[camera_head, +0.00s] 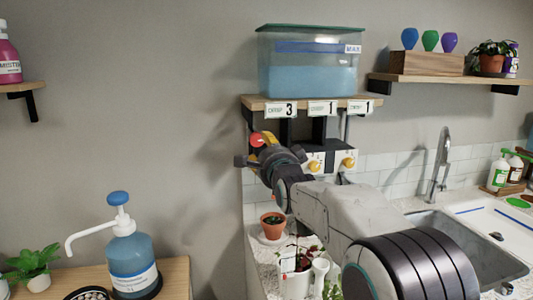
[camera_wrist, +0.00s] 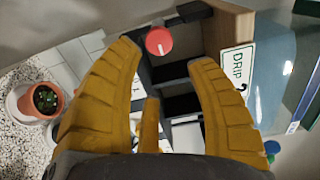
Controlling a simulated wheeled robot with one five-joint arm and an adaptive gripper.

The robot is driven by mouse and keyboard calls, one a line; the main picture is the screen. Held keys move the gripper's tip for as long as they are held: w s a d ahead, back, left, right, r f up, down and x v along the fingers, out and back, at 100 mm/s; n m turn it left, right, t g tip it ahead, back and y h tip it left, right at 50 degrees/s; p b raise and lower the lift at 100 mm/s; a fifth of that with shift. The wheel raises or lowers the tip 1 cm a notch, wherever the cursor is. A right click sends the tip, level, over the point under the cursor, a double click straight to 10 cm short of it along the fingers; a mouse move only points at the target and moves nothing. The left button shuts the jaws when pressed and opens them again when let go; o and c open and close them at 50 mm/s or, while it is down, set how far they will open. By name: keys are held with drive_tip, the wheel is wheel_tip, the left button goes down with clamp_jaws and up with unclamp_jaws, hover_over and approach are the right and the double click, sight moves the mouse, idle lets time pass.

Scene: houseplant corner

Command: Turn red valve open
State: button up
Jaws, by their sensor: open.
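The red valve (camera_wrist: 159,41) shows as a round red knob with a pale mark, just beyond and between my fingertips in the wrist view. In the head view the red valve (camera_head: 256,140) is at the left end under the tank shelf, partly hidden by my gripper (camera_head: 268,139). In the wrist view my gripper (camera_wrist: 164,54) has its yellow fingers spread, with nothing held between them. Whether a finger touches the knob I cannot tell.
A blue water tank (camera_head: 307,62) stands on the shelf (camera_head: 254,102) above, with labels along its edge. White-and-yellow dials (camera_head: 348,162) sit right of the valve. A potted plant (camera_head: 273,226) is below, also in the wrist view (camera_wrist: 45,98). A sink (camera_head: 455,232) lies right.

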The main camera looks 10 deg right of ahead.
drive_tip(key=shift+s, duration=0.45)
drive_tip(key=s+f+n+g+p, duration=0.2)
drive_tip(key=s+f+n+g, duration=0.3)
drive_tip(key=s, duration=0.9)
drive_tip(key=s+f+n+g+p, duration=0.2)
drive_tip(key=s+f+n+g, duration=0.2)
drive_tip(key=s, duration=1)
drive_tip(key=s+f+n+g+p, duration=0.3)
drive_tip(key=s+f+n+g, duration=0.2)
drive_tip(key=s+f+n, duration=0.4)
drive_tip(key=s+f, duration=0.1)
drive_tip(key=s, duration=0.4)
drive_tip(key=shift+f+g, duration=0.2)
drive_tip(key=shift+g, duration=0.1)
